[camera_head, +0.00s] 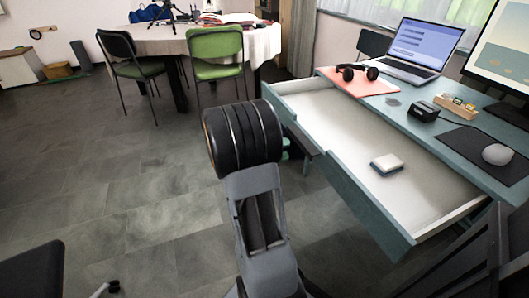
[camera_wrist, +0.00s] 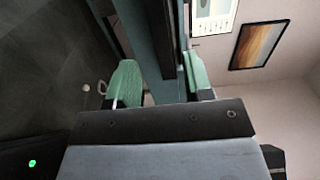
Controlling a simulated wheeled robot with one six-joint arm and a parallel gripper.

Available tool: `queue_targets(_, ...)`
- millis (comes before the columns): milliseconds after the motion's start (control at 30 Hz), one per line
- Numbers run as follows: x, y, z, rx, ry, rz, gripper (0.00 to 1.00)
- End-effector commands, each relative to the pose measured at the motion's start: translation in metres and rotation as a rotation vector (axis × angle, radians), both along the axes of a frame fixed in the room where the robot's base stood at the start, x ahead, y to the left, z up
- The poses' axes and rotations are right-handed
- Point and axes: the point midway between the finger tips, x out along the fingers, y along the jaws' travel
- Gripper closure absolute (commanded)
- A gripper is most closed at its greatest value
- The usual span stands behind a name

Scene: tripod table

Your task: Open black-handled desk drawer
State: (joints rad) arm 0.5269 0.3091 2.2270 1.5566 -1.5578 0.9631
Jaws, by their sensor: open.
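The teal desk drawer (camera_head: 365,205) stands far out from under the desk top in the head view, its white inside showing. Its black handle (camera_head: 304,142) is on the outer face of the front, partly hidden by my arm. In the wrist view the dark handle bar (camera_wrist: 160,38) lies between the two green fingers of my gripper (camera_wrist: 162,82). The fingers are apart, with gaps beside the bar, and do not clamp it. In the head view my gripper is mostly hidden behind my wrist.
A small white-and-blue box (camera_head: 386,163) lies in the drawer. The desk top (camera_head: 408,108) bears a laptop (camera_head: 421,50), headphones (camera_head: 357,73) and a mouse (camera_head: 497,154). A green chair (camera_head: 215,55) stands at a table behind. The floor at left is mostly clear.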

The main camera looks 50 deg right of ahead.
Motion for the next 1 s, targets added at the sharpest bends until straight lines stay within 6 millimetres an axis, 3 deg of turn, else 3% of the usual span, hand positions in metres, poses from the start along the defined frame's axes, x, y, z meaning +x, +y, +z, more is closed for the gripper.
queue_targets(200, 0.02, 0.036, 0.001, 0.001, 0.0, 0.004, 0.53)
queue_targets(400, 0.031, 0.056, 0.0, 0.001, 0.0, 0.002, 0.53)
queue_targets(1000, 0.034, 0.063, -0.001, 0.001, 0.0, -0.001, 0.53)
